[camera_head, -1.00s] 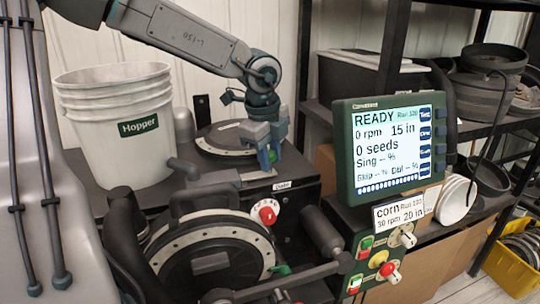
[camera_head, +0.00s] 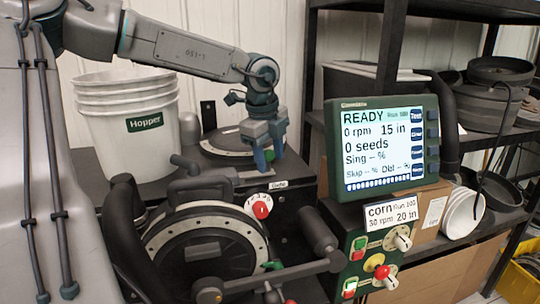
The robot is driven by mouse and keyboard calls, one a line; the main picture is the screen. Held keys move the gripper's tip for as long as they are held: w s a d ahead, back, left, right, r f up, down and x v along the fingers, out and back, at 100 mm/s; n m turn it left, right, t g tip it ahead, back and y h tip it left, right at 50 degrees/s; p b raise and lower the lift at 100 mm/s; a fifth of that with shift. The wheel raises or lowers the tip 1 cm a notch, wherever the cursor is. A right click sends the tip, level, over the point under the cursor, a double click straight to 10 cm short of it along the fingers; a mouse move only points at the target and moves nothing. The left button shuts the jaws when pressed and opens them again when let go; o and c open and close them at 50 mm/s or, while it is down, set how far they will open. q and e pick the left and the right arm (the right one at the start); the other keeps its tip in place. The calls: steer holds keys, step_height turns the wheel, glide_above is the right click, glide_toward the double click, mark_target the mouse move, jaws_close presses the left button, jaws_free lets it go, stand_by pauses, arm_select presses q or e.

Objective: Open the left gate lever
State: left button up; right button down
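My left gripper (camera_head: 264,158) points down beside the rear round seed meter (camera_head: 225,138), just above the dark housing. Its two fingers look close together. A small green part shows at the fingertips, but I cannot tell whether they grip it. A small white label (camera_head: 278,184), which seems to read "Gate", lies on the housing just below the gripper. A second, larger seed meter (camera_head: 207,252) is in front, with a green tab (camera_head: 272,265) at its right edge. My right gripper is not clearly in view.
A white hopper bucket (camera_head: 128,140) stands at the left. A red knob (camera_head: 260,208) and a dark crank arm (camera_head: 318,232) are close in front. A monitor (camera_head: 383,145) reading READY and a button panel (camera_head: 372,268) stand at the right.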

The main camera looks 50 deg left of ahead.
arm_select(q)
steer(key=shift+r, duration=0.2)
step_height(320, 180, up, 10)
steer(key=s+b, duration=0.2)
arm_select(e)
steer(key=shift+w+d+f, duration=0.1)
steer(key=shift+w+f, duration=0.4)
steer(key=shift+f, duration=0.35)
arm_select(q)
steer(key=shift+d+r, duration=0.1)
arm_select(e)
steer(key=shift+s+d, duration=0.2)
steer(key=shift+d, duration=0.05)
